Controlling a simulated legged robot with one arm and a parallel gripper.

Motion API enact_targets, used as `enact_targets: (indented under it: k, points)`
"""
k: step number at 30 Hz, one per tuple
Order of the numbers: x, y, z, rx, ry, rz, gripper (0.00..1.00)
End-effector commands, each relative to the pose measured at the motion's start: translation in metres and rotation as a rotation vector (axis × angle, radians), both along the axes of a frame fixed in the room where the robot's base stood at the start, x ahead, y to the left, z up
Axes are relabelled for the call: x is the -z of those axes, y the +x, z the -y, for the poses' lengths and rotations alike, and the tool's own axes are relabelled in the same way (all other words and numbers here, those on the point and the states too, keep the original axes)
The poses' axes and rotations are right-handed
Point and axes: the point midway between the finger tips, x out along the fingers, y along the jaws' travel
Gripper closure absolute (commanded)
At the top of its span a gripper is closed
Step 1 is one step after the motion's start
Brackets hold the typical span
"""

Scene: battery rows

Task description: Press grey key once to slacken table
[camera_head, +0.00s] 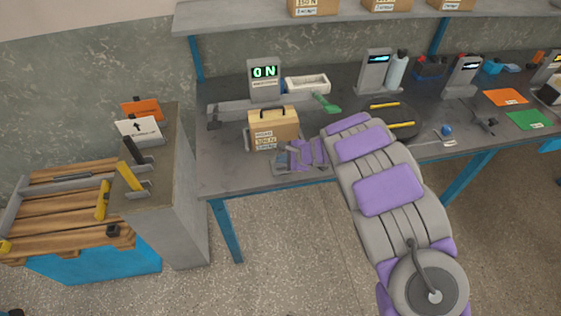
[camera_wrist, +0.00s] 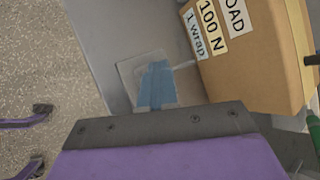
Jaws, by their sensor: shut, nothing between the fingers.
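My gripper (camera_head: 284,160) is low over the front left of the workbench, just in front of the carton. In the wrist view its blue fingertips (camera_wrist: 156,85) are together and empty. They overlap a small pale grey square plate (camera_wrist: 128,72), which may be the grey key; I cannot tell whether they touch it. The fingers hide part of the plate. The carton (camera_head: 274,130) has a dark handle and labels; in the wrist view the carton (camera_wrist: 250,60) shows "100 N" and "1 wrap". A display post (camera_head: 265,82) behind it reads "0 N" in green.
A white tray (camera_head: 307,84) and a green handle (camera_head: 328,103) are behind the carton. A dark round disc (camera_head: 395,136) with yellow strips lies to the right, partly behind my arm. A grey cabinet (camera_head: 176,200) and wooden pallet (camera_head: 66,216) stand left.

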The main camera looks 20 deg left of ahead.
Motion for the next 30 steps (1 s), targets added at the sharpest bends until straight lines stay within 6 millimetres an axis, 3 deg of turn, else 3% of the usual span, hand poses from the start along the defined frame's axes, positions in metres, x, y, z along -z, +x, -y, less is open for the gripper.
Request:
enact_targets:
  k: [13, 30]
  points:
    - [0.0, 0.0, 0.0, -0.001, -0.001, -0.001, 1.0]
    - [-0.025, 0.0, 0.0, -0.001, -0.001, -0.001, 1.0]
